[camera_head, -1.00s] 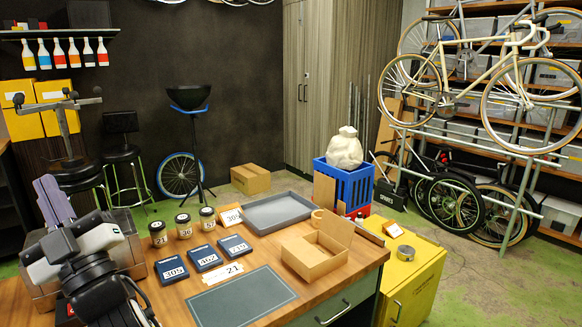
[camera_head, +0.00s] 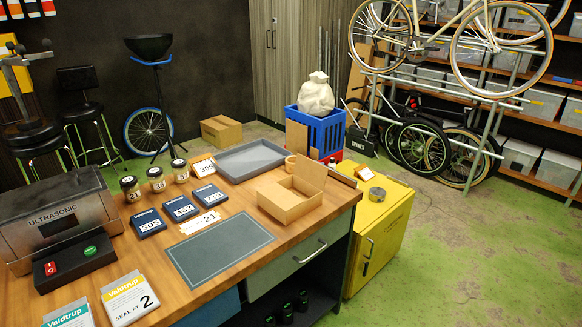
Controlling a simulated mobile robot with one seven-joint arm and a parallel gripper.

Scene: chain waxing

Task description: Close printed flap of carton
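An open cardboard carton (camera_head: 289,203) sits on the right part of the wooden bench, near its right edge. Its flap (camera_head: 310,178) stands up at the back right side, tilted away from the opening. The inside looks empty from here. Any print on the flap cannot be made out. My gripper is not in the view.
The wooden bench (camera_head: 150,262) bears a dark mat (camera_head: 220,250), a grey tray (camera_head: 250,160), labelled jars (camera_head: 156,179), blue boxes (camera_head: 180,208), an ultrasonic cleaner (camera_head: 55,215) and packets (camera_head: 130,298). A yellow cabinet (camera_head: 378,235) stands right of the bench. Green floor is free beyond it.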

